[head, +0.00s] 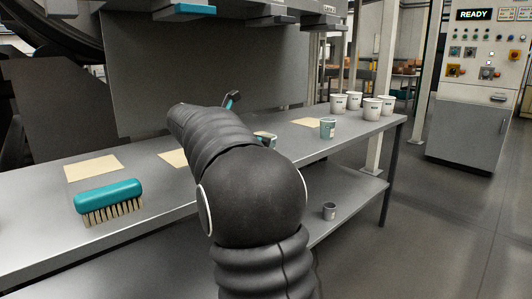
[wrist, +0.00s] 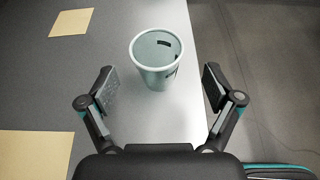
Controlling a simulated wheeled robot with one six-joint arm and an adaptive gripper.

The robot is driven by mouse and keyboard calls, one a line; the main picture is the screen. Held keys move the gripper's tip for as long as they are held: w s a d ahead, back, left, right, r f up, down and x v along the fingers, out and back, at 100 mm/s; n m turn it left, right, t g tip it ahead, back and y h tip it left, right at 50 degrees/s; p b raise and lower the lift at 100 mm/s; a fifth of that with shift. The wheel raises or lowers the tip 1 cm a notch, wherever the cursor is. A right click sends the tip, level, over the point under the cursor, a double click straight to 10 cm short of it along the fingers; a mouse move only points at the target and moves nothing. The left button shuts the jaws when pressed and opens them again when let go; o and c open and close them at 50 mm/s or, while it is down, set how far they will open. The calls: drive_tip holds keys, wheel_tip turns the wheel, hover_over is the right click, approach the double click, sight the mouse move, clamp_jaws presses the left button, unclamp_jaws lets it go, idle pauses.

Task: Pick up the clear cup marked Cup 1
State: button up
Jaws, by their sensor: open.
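A pale teal, see-through cup (head: 327,128) stands upright on the bench near its front edge in the head view. It also shows in the wrist view (wrist: 156,55), with its open mouth up and dark marks on its side that I cannot read. My gripper (wrist: 160,84) is open and empty. Its two fingers are spread to the left and right, with the cup ahead, roughly centred between them and apart from both. In the head view my arm hides most of my gripper.
Several white cups (head: 372,108) stand at the bench's far right end. Tan sheets (head: 93,168) lie along the bench (head: 150,205); a teal brush (head: 108,197) sits front left. A small grey cup (head: 329,211) is on the lower shelf. A control cabinet (head: 470,120) stands right, beyond open floor.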

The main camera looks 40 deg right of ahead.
drive_tip(key=shift+w+b+x, duration=0.2)
drive_tip(key=shift+b+x, duration=0.2)
drive_tip(key=shift+x, duration=2.35)
drive_tip(key=shift+r, duration=0.15)
drive_tip(key=c, duration=1)
